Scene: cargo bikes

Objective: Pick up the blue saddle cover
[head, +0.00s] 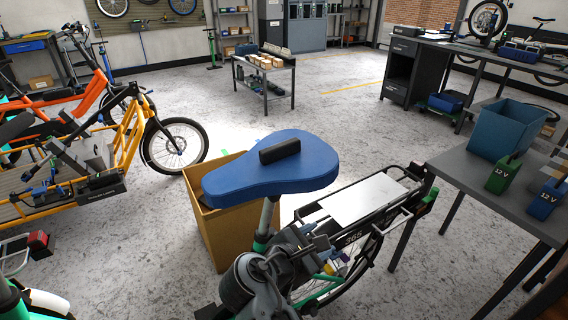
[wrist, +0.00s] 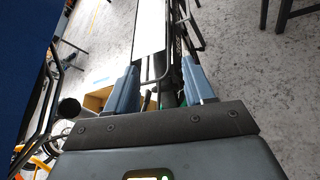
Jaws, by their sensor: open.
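The blue saddle cover (head: 262,176) sits on a bike saddle in the middle of the head view, with a black block (head: 280,151) on top. In the wrist view, a dark blue surface (wrist: 18,70) fills the left edge, very close; it looks like the cover's side. My gripper (head: 318,246) is low in the head view, below and right of the cover and partly masked by my arm. In the wrist view, my gripper (wrist: 161,78) has its two grey-blue fingers apart with no cover between them. The saddle is mostly hidden under the cover.
A cardboard box (head: 218,235) stands behind the seat post. The bike's rear rack with a white plate (head: 362,199) lies to the right. A grey table (head: 455,170) with a blue bin (head: 507,132) is further right. Orange and yellow bikes stand left.

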